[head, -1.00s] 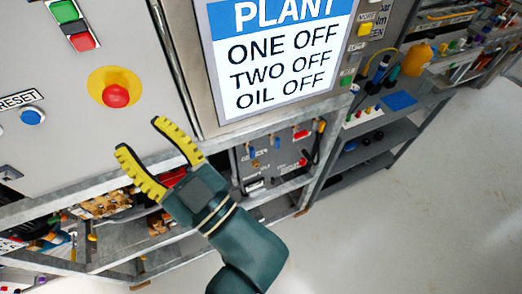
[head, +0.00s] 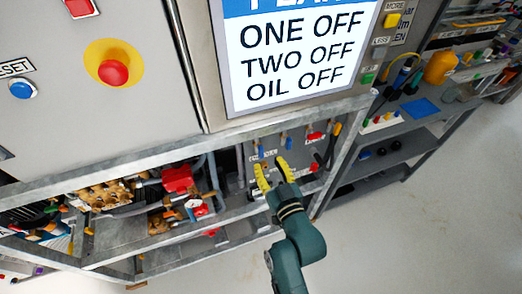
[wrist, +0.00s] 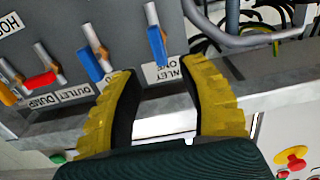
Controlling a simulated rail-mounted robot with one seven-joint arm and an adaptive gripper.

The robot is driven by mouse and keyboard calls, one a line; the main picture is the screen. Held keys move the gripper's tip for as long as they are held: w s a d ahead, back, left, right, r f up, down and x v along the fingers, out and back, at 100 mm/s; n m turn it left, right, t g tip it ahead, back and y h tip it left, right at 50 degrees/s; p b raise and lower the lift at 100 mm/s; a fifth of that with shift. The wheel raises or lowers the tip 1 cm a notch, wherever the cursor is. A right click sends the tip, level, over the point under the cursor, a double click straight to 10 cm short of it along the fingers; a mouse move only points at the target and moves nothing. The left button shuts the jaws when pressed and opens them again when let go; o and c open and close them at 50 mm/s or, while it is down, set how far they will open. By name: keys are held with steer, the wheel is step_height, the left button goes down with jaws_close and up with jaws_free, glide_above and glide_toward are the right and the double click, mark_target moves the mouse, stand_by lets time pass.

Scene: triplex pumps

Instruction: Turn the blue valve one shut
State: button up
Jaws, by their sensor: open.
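A grey valve panel (head: 300,157) under the cabinet carries a row of small levers. At the left end of the row in the head view is a blue lever (head: 262,151). In the wrist view this blue lever (wrist: 157,47) sits beside a partly covered label that seems to read "INLET ON…". A second blue lever (head: 288,143) is next to it and also shows in the wrist view (wrist: 89,63). My gripper (head: 270,168) is open and empty, just in front of the panel. In the wrist view its yellow fingertips (wrist: 163,68) stand either side of the first blue lever, apart from it.
A red lever (wrist: 40,80) and a yellow lever (wrist: 6,95) continue the row. A metal frame rail (head: 150,157) runs above the panel. Red-handled pipework (head: 178,180) is to the left. A sign (head: 295,50) reads "ONE OFF, TWO OFF, OIL OFF". Open floor (head: 430,225) lies right.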

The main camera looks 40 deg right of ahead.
mark_target(262, 152)
steer(key=b+x, duration=0.1)
steer(key=x, duration=0.5)
steer(key=shift+w, duration=0.15)
jaws_close()
